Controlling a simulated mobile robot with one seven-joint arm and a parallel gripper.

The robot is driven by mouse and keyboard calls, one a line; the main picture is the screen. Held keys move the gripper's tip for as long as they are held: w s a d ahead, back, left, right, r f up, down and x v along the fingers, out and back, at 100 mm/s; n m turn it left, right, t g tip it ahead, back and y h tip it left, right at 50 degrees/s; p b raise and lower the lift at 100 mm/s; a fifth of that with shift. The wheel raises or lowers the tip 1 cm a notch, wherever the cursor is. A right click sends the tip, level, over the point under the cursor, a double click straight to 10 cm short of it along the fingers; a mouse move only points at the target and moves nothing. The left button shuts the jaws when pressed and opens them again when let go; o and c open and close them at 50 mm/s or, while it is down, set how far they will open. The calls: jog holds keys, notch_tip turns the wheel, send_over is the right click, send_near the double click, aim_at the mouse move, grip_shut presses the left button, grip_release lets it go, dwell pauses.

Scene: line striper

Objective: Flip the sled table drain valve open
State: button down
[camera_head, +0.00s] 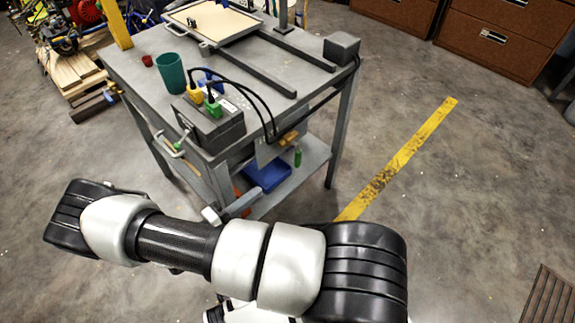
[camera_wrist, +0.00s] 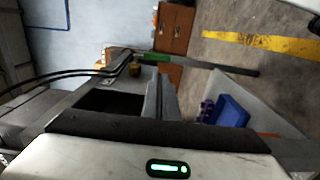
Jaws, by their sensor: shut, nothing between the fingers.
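The sled table (camera_head: 135,70) is a grey metal bench with a lower shelf. A small bent metal lever with a green spot (camera_head: 178,147) sticks out at its near end, below the tabletop. I cannot tell for sure that this is the drain valve, or whether it is open. My gripper (camera_head: 241,204) shows low by the near table leg, partly hidden behind my arm. In the wrist view my gripper (camera_wrist: 161,86) has its grey fingers together, with nothing seen between them. I see no clear contact with the lever.
A grey box (camera_head: 215,127) with yellow and green plugs and black cables sits on the tabletop near a teal cup (camera_head: 170,73). A blue bin (camera_head: 268,174) lies on the lower shelf; it also shows in the wrist view (camera_wrist: 231,111). Floor is clear right of the table.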

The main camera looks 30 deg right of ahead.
aim_at(295, 162)
jog(key=shift+f, duration=0.1)
dwell(0.3)
jog(key=b+x, duration=0.1)
jog(key=x, duration=1.3)
jog(key=shift+w, duration=0.15)
